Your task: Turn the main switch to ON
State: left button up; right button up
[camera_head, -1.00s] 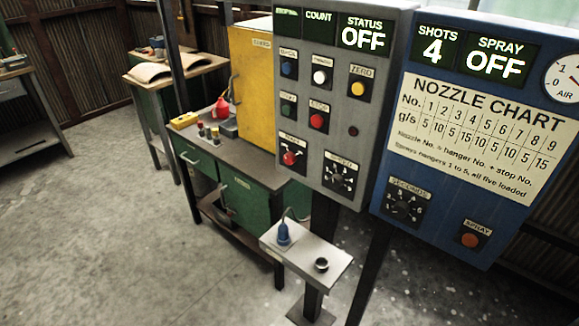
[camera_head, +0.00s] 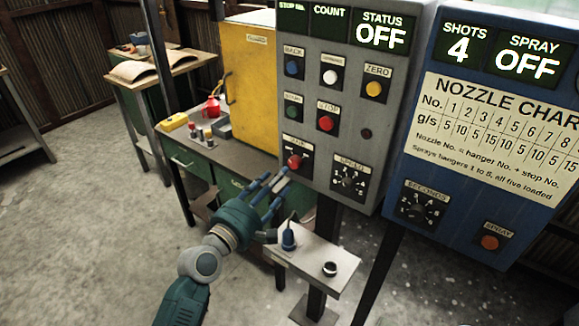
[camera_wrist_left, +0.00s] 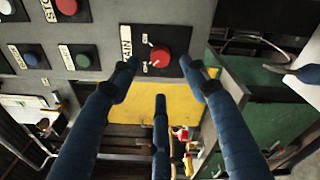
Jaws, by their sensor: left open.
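The main switch (camera_head: 294,161) is a red knob on a dark plate at the lower left of the grey control panel (camera_head: 345,110). In the left wrist view the red knob (camera_wrist_left: 159,55) sits at the top middle, its label partly covered by a finger. My left gripper (camera_head: 272,183) is just left of and below the knob, fingers pointing at it. In the left wrist view its blue fingers (camera_wrist_left: 163,75) are spread, open and empty, with the knob between the two upper tips. I cannot tell whether they touch it. The status display (camera_head: 382,35) reads OFF. My right gripper is not in view.
A speed dial (camera_head: 348,178) sits right of the switch, with several buttons above. A small shelf (camera_head: 313,262) below holds a blue bottle (camera_head: 289,237) and a dark ring (camera_head: 330,268). A blue spray panel (camera_head: 480,130) stands right; a yellow cabinet (camera_head: 250,85) stands behind.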

aim_at(293, 164)
pick_arm(q)
jog(key=x, duration=0.7)
jog(key=shift+w, duration=0.15)
jog(key=shift+d, duration=0.1)
jog(key=c, duration=1.2)
